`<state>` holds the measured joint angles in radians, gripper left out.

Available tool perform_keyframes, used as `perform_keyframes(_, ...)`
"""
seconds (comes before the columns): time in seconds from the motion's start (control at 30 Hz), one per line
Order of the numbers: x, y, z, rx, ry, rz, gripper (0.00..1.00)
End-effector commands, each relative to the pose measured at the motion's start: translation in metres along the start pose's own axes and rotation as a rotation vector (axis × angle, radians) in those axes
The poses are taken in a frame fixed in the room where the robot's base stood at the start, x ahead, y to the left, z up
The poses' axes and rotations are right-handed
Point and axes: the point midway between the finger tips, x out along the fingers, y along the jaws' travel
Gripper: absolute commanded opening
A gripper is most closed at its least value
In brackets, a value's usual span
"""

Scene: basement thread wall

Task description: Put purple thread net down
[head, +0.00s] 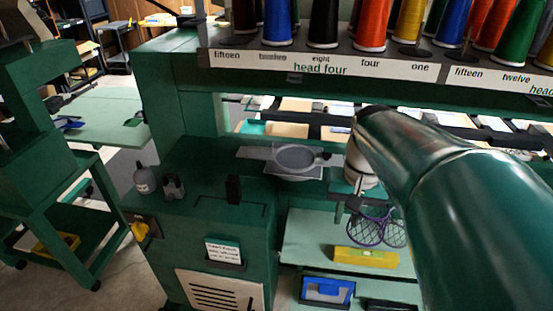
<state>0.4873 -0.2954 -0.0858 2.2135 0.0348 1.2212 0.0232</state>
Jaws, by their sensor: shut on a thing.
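The purple thread net (366,229) is an open purple mesh that hangs just below my gripper (354,205), in front of the green machine. My gripper is at the end of my arm, right of the picture's middle, and is shut on the net. The fingertips are small and partly dark against the background. The net is seen above a light green shelf (310,250); I cannot tell whether it touches anything there. A paler mesh loop (395,235) shows beside it on the right, partly hidden by my arm.
A yellow block (365,258) and a blue bin (326,291) are below the net. A grey round plate (296,158) lies on the machine's green top, with a small grey bottle (144,180) to the left. Thread cones (323,25) line the rack above. My arm hides the right side.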

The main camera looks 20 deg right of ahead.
Motion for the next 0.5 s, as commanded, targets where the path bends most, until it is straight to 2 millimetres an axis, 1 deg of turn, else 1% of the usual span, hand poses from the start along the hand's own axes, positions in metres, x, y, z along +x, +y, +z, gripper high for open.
perform_keyframes(0.03, 0.005, -0.001, -0.01, 0.001, -0.003, 0.0, 0.0)
perform_keyframes(0.2, 0.02, -0.005, -0.042, 0.001, -0.003, 0.0, 0.0)
perform_keyframes(0.3, 0.041, -0.006, -0.057, 0.002, -0.005, 0.0, 0.0)
perform_keyframes(0.4, 0.057, -0.007, -0.071, 0.002, -0.003, 0.0, 0.0)
perform_keyframes(0.5, 0.067, -0.009, -0.081, 0.001, -0.001, 0.0, 0.0)
